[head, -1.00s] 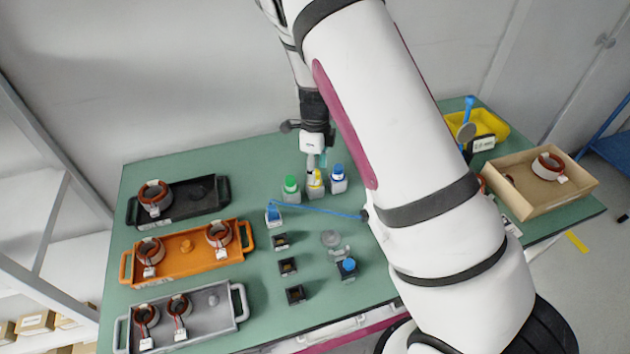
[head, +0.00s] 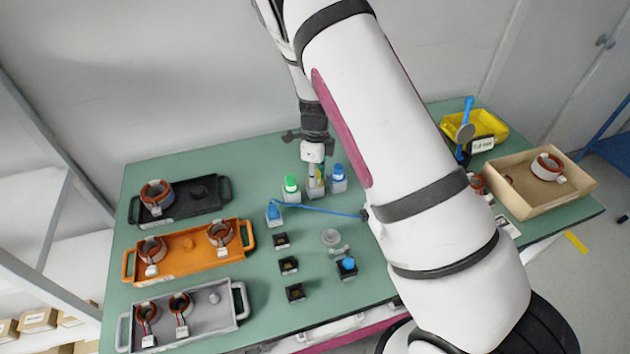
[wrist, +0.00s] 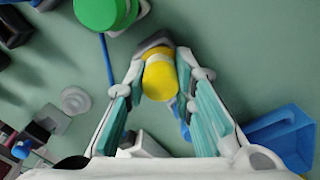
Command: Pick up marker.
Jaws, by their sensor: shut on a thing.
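A yellow-topped, bottle-like thing, which I take to be the marker (wrist: 160,78), sits between my fingertips in the wrist view. In the head view its pale body (head: 315,192) shows under my gripper (head: 314,172), between a green-capped bottle (head: 291,189) and a blue-capped bottle (head: 338,177). My gripper also shows in the wrist view (wrist: 160,72), with its teal-padded fingers on both sides of the yellow top, shut on it. In the head view the gripper hides most of the yellow. I cannot tell whether its base touches the table.
Both capped bottles stand close beside my gripper. A blue-topped item (head: 274,213) and a long blue rod (head: 325,210) lie in front. Black (head: 212,206), orange (head: 180,262) and grey (head: 208,318) trays fill the left; a wooden box (head: 520,196) stands right.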

